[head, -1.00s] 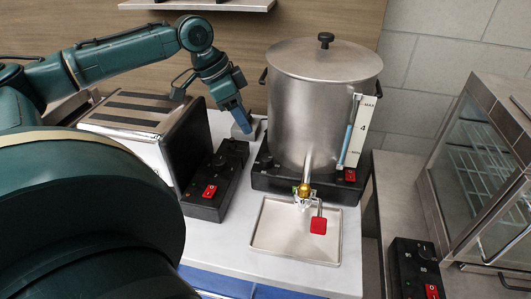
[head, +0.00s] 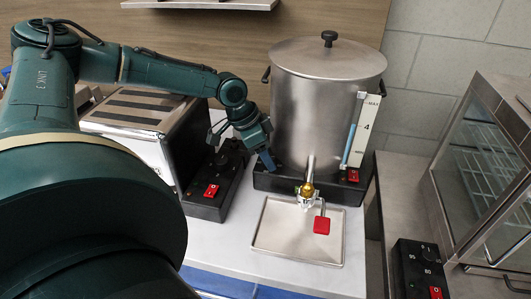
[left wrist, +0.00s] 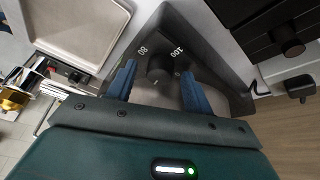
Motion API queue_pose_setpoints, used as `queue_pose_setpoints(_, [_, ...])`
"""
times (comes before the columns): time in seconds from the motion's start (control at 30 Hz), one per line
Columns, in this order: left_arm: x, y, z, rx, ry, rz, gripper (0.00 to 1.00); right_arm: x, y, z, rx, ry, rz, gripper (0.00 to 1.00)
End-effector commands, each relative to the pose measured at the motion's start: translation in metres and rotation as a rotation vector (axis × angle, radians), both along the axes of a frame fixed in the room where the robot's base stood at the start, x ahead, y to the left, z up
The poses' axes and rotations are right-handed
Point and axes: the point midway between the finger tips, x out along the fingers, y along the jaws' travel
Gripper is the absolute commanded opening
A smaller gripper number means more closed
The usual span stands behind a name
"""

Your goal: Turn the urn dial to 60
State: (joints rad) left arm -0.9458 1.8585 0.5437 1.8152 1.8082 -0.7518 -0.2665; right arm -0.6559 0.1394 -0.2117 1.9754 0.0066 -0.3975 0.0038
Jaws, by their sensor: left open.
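The steel urn (head: 318,105) stands on a black base (head: 325,187) with a red switch (head: 353,176) at its right. My left gripper (head: 270,163) is at the base's left front, pointing down, and hides the dial in the head view. In the left wrist view the dark round dial (left wrist: 160,68) lies between the two blue fingertips of my open left gripper (left wrist: 157,72). Printed 80 and 100 show beside the dial. Its exact setting is unclear. I cannot tell whether the fingers touch it. My right gripper is not in view.
A toaster (head: 130,120) with a black control panel stands to the left, close to my arm. The urn's brass tap (head: 307,190) and red lever (head: 321,226) overhang a steel drip tray (head: 285,246). A glass-sided cabinet (head: 490,160) stands at the right.

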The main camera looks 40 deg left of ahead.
Motion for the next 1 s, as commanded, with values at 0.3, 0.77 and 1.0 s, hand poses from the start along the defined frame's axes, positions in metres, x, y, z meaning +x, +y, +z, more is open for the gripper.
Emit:
queue_pose_setpoints(0.3, [0.000, 0.000, -0.001, -0.001, -0.001, 0.000, 0.48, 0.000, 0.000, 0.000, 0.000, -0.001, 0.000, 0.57])
queue_pose_setpoints(0.77, [0.000, 0.000, -0.001, -0.001, -0.001, 0.001, 0.10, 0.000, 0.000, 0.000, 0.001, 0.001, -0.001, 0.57])
queue_pose_setpoints(1.0, [0.002, 0.001, -0.004, 0.002, -0.003, -0.044, 0.07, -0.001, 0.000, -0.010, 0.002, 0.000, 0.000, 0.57])
